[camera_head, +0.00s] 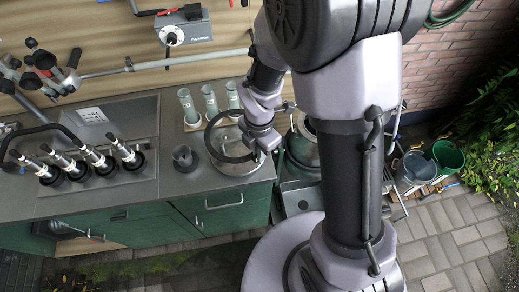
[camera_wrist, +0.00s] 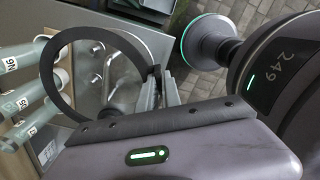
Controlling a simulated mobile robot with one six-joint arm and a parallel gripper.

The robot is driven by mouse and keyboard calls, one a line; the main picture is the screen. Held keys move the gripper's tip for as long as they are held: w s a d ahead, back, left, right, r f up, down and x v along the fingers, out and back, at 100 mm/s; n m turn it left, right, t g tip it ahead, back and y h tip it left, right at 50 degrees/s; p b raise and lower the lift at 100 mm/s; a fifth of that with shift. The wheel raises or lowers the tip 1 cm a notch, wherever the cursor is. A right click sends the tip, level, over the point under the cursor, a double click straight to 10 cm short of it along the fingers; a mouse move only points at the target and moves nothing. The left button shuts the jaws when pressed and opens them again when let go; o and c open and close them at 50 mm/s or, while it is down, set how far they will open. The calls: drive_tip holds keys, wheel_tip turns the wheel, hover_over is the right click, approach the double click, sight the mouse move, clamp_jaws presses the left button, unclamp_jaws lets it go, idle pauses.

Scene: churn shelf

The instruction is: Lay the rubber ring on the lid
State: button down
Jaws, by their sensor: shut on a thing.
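The dark rubber ring (camera_head: 207,136) hangs over the round metal lid (camera_head: 238,170) at the right end of the counter. My gripper (camera_head: 262,150) is shut on the ring's right side. In the wrist view the ring (camera_wrist: 46,75) sticks out from the fingertips (camera_wrist: 156,82), and the lid (camera_wrist: 122,78) with its small fittings shows through it. The ring appears above the lid and roughly over it, a little towards its far left side; the gap between them is hard to judge. My fingers hide part of the ring's right edge.
Several pale green bottles (camera_head: 210,101) stand close behind the lid. A dark cup (camera_head: 184,158) stands left of it. A metal churn (camera_head: 303,148) stands right of the counter.

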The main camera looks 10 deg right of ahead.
drive_tip(key=shift+f+b, duration=3.3)
drive_tip(key=shift+f, duration=0.95)
drive_tip(key=shift+f, duration=0.1)
drive_tip(key=c, duration=1.5)
unclamp_jaws()
drive_tip(key=shift+o, duration=0.2)
wheel_tip(320, 180, up, 18)
drive_tip(key=p, duration=0.6)
drive_tip(key=shift+f, duration=0.25)
